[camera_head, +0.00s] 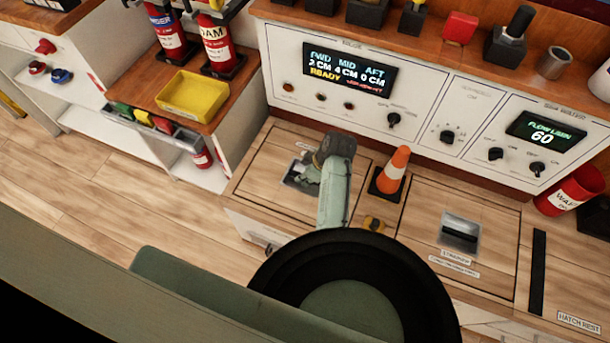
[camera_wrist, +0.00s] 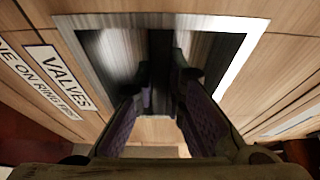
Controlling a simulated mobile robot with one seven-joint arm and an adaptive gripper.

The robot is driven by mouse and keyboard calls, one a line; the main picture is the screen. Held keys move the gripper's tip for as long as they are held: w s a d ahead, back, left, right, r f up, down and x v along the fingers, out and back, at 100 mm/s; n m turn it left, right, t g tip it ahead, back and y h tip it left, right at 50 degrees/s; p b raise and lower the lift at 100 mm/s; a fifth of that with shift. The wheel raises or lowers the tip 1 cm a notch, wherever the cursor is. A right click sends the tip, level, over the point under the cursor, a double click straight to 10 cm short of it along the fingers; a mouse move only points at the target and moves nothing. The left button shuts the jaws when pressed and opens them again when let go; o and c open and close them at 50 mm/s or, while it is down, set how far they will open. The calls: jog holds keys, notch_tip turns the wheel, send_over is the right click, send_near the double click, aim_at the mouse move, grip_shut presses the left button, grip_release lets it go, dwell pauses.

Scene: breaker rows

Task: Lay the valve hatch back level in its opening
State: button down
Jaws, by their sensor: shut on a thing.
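The valve hatch (camera_head: 270,150) is a wooden panel at the left of the bench top, with a recessed metal handle pocket. It looks to lie about flat within its dark outline, but my arm covers part of it, so I cannot tell if every edge is flush. In the wrist view the pocket's metal frame (camera_wrist: 245,62) and the VALVES label (camera_wrist: 65,80) are close. My gripper (camera_head: 303,180) is over the pocket, its fingers closed on the dark handle bar (camera_wrist: 161,55). The fingers also show in the wrist view (camera_wrist: 160,105).
An orange cone (camera_head: 394,170) on a black base stands just right of the hatch, with a small yellow item (camera_head: 373,223) in front. Farther right are another hatch with a handle (camera_head: 459,234), a black strip (camera_head: 537,270) and the HATCH REST label (camera_head: 578,322). A control panel (camera_head: 440,95) rises behind.

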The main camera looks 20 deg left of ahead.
jog(key=c, duration=1.9)
grip_release()
jog(key=shift+r, duration=0.15)
jog(key=o, duration=0.3)
jog(key=shift+s+f, duration=0.1)
jog(key=shift+f, duration=0.1)
jog(key=v, duration=1.2)
jog(key=shift+r, duration=0.1)
